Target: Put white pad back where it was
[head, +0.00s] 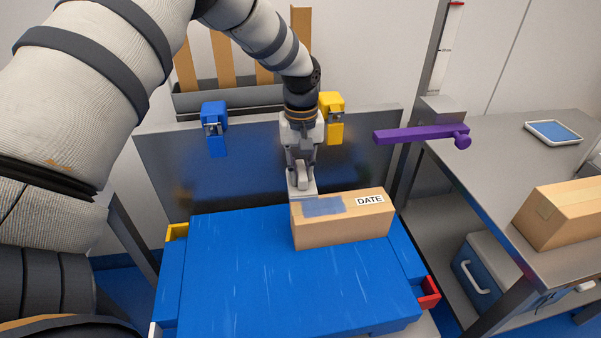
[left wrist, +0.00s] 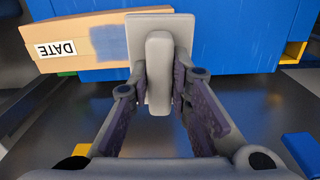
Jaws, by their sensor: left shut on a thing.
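The white pad (head: 302,188) is a pale plate with a raised rounded grip, also seen in the left wrist view (left wrist: 135,35). My left gripper (head: 301,172) points down and is shut on that grip; its fingers close on both sides of it in the left wrist view (left wrist: 158,95). The pad is at the back left corner of a cardboard box (head: 345,228), overlapping its top in the picture. I cannot tell whether it touches. The box top has a blue smeared patch (head: 323,206) and a white DATE label (head: 369,200). My right gripper is not in view.
The box stands on a large blue tub surface (head: 240,290). Behind is a grey metal panel (head: 240,165) with a blue clip (head: 214,128) and a yellow clip (head: 333,117). A purple bar (head: 415,134) juts out at right. The right table holds a blue-and-white tray (head: 553,132) and another box (head: 565,215).

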